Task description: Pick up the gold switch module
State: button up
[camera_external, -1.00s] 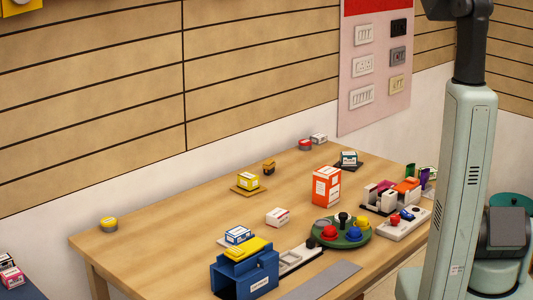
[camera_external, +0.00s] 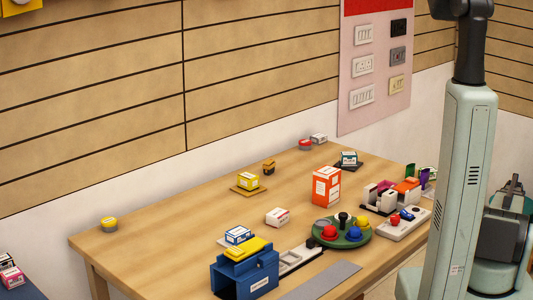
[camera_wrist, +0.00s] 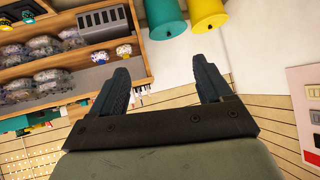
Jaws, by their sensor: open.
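The gold switch module (camera_external: 397,84) is a small beige-gold plate at the lower right of the pale pink display panel (camera_external: 376,110) on the wall. Grey, black and white switch modules share that panel. In the wrist view my gripper (camera_wrist: 160,72) is open and empty, its two dark fingers well apart. In the external view, a dark two-pronged part, which may be my gripper, shows at the right edge, far from the module.
A wooden table (camera_external: 150,215) below the panel carries small boxes, an orange box (camera_external: 326,187), a green turntable (camera_external: 342,236) and a blue holder (camera_external: 243,274). The wrist view shows shelves (camera_wrist: 90,45) with bagged items, and teal (camera_wrist: 166,18) and yellow (camera_wrist: 208,14) cylinders.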

jog(key=w+d+r+t+h, duration=0.15)
jog(key=w+d+r, duration=0.3)
jog(key=r, duration=0.55)
jog(key=w+d+r+t+h, duration=0.15)
jog(key=w+d+r, duration=0.3)
jog(key=r, duration=0.55)
jog(key=w+a+r+n+y, duration=0.2)
jog(key=w+a+r, duration=0.3)
jog(key=a, duration=0.4)
jog(key=w+a+r+n+y, duration=0.2)
jog(key=w+a+r, duration=0.1)
jog(key=w+a, duration=0.55)
jog(key=w+a+n+g+y, duration=0.1)
jog(key=w+a+n+y, duration=0.15)
jog(key=a, duration=1.95)
jog(key=n+g+y, duration=0.5)
jog(key=n+g, duration=0.4)
jog(key=n, duration=0.3)
send_near(270, 161)
jog(key=x, duration=0.5)
jog(key=shift+s+d, duration=0.1)
jog(key=shift+d, duration=0.05)
jog(key=shift+t, duration=0.3)
jog(key=shift+s+x, duration=0.2)
jog(key=shift+x, duration=2.9)
jog(key=c, duration=1)
